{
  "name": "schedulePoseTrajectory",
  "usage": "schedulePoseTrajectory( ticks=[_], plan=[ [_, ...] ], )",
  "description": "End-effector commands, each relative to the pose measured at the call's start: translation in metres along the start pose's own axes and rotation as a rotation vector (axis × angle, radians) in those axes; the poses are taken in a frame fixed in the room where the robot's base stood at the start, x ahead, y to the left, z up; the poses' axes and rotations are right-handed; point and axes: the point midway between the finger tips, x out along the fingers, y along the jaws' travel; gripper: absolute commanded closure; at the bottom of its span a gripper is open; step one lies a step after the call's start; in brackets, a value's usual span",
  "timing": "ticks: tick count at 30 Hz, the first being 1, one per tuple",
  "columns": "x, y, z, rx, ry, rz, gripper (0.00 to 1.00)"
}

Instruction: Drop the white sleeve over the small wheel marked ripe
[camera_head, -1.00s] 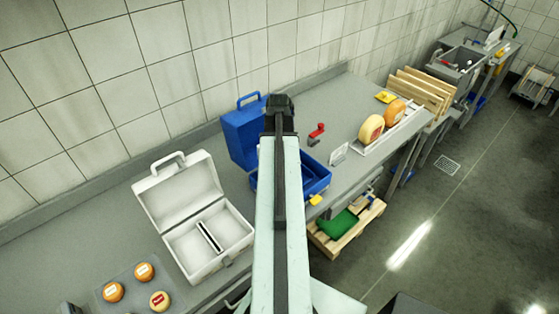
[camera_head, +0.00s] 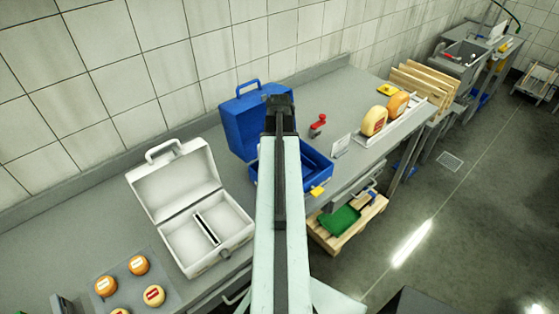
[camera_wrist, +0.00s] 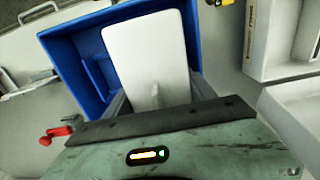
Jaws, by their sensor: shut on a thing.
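My gripper (camera_wrist: 163,98) is shut on a white, flat-faced piece with a small raised tab, which looks like the white sleeve (camera_wrist: 146,50). In the wrist view it is in front of the open blue case (camera_wrist: 62,62); I cannot tell its height above it. In the head view the end of my arm hides the piece. Small wheels sit on a grey mat at the lower left: two orange ones with pale labels (camera_head: 138,265) (camera_head: 105,286), and a yellow one with a red label (camera_head: 154,296). Another is cut off by the bottom edge. The label words are too small to read.
An open white case (camera_head: 190,205) stands between the wheels and the blue case (camera_head: 245,125). A red-handled item (camera_head: 318,124), a small white sign (camera_head: 341,146) and two large wheels (camera_head: 374,121) are farther right on the counter. A tiled wall runs behind.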

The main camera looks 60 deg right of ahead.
Motion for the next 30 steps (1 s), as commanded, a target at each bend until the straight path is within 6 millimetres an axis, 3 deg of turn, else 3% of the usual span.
schedulePoseTrajectory(
  ticks=[23, 24, 25, 26, 30],
  plan=[
    [0.0085, 0.0008, 0.0006, 0.002, 0.000, 0.000, 0.69],
    [0.0075, 0.0009, 0.0006, 0.002, 0.000, 0.000, 0.26],
    [0.0074, 0.0009, 0.0006, 0.002, 0.000, 0.000, 0.17],
    [0.0074, 0.0009, 0.0007, 0.002, 0.000, 0.000, 0.11],
    [0.0073, 0.0010, 0.0008, 0.002, 0.000, 0.000, 0.11]
  ],
)
